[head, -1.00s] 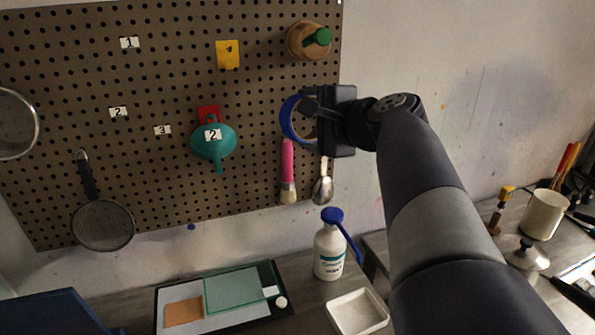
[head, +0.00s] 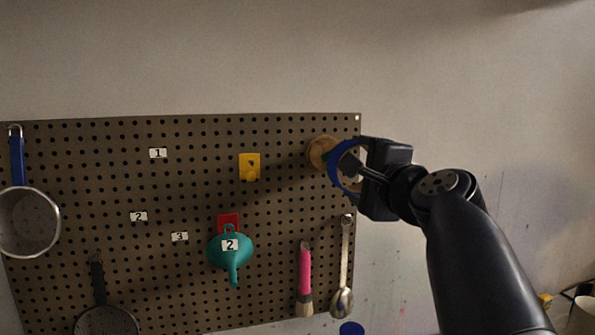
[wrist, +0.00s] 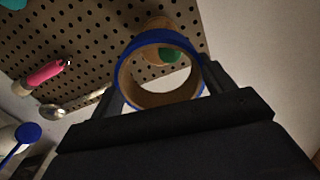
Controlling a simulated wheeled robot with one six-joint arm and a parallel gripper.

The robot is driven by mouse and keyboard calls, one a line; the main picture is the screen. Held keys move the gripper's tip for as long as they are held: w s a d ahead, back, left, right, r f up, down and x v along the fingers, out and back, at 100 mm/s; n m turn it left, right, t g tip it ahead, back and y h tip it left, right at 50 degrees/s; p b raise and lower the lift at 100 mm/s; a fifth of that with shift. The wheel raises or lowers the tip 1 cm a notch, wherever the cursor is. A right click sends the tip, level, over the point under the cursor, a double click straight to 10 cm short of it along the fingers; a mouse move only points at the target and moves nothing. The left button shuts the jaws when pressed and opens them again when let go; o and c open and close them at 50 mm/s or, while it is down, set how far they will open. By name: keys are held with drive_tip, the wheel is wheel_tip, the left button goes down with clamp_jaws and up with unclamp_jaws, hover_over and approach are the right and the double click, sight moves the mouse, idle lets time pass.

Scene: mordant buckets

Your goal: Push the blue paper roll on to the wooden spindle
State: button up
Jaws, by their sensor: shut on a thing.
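The blue paper roll (head: 336,172) is a short ring, blue outside and brown inside. My gripper (head: 358,170) is shut on it. In the wrist view the roll (wrist: 123,66) sits between the fingers of my gripper (wrist: 160,85), its opening facing the camera. The wooden spindle (head: 320,150) is a round wooden piece on the upper right of the pegboard, partly hidden behind the roll in the head view. In the wrist view the spindle (wrist: 158,24) and its green end (wrist: 170,54) show through and above the ring. I cannot tell whether the roll touches it.
The pegboard (head: 100,150) holds a yellow hook (head: 250,167), a teal funnel (head: 230,248), a pink brush (head: 304,270), a spoon (head: 344,260) and a blue-handled strainer (head: 17,160). A blue bottle cap (head: 351,328) shows below. The wall right of the board is bare.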

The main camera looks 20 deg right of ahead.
drive_tip(key=shift+w+p, duration=0.35)
drive_tip(key=shift+w, duration=2.45)
drive_tip(key=shift+w+p, duration=0.4)
drive_tip(key=shift+w, duration=2.85)
drive_tip(key=shift+s, duration=0.1)
drive_tip(key=shift+s+b, duration=0.75)
drive_tip(key=shift+s, duration=2.1)
